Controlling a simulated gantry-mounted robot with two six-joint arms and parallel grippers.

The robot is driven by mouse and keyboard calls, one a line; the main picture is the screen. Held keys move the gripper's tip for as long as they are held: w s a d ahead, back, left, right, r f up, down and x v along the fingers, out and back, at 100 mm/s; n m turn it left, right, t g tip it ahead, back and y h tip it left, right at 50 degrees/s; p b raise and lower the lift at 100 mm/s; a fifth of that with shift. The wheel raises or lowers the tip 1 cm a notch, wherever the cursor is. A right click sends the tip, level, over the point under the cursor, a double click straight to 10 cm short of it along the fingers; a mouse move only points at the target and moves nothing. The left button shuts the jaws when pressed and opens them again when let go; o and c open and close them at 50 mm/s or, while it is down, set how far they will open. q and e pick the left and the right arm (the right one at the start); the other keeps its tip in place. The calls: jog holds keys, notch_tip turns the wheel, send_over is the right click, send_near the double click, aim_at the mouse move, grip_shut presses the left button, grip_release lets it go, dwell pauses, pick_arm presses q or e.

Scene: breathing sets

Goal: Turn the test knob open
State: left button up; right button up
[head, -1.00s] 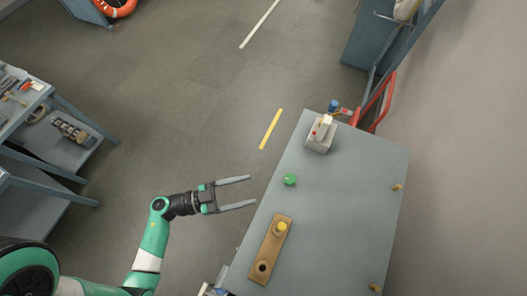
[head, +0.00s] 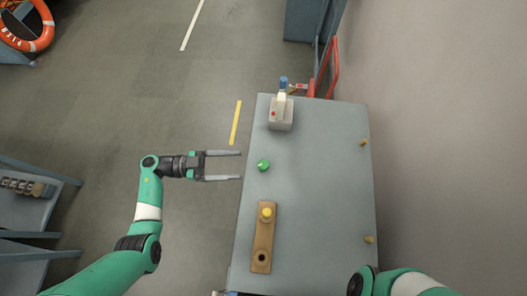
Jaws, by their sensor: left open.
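The frames do not make clear which knob is the test knob. A small round green knob (head: 263,165) sits on the grey table (head: 320,190) near its left edge. A yellow knob (head: 267,212) stands on a wooden board (head: 263,238) nearer to me.
Two small brass pegs (head: 364,142) (head: 369,239) are at the table's right side. A red tubular frame (head: 333,65) stands behind the far end. A shelf with parts (head: 28,187) is at the left. The floor left of the table is free.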

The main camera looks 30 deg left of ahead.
aim_at(264, 164)
pick_arm(q)
jog(key=p+x, duration=0.1)
jog(key=x, duration=0.8)
jog(key=shift+w+d, duration=0.15)
grip_shut()
